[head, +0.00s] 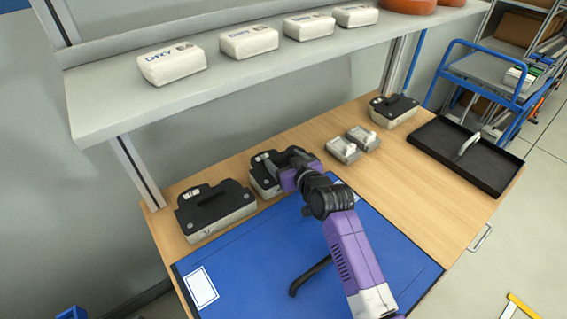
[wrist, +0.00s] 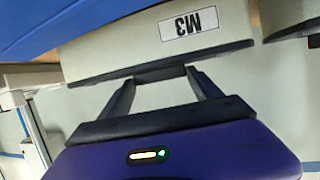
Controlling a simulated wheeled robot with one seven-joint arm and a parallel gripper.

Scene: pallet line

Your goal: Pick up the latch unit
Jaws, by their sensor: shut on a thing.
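My gripper (head: 292,170) is at the middle one of the black-and-cream units on the wooden bench, by the back edge of the blue mat. This unit (head: 262,163) has a black top and a cream body, and my gripper and wrist partly hide it. In the wrist view it shows upside down as a cream body (wrist: 130,42) with a label reading M3 and a dark plate edge. My gripper (wrist: 160,78) is shut on it at the dark top. No marking names it as the latch unit. I cannot tell whether it is clear of the bench.
Similar units stand at the left (head: 214,210) and back right (head: 393,110). Two small grey units (head: 343,149) sit between. A black tray (head: 482,178) holds a light grey piece. A shelf (head: 115,102) with white packs overhangs the back. The blue mat (head: 250,270) is mostly clear.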

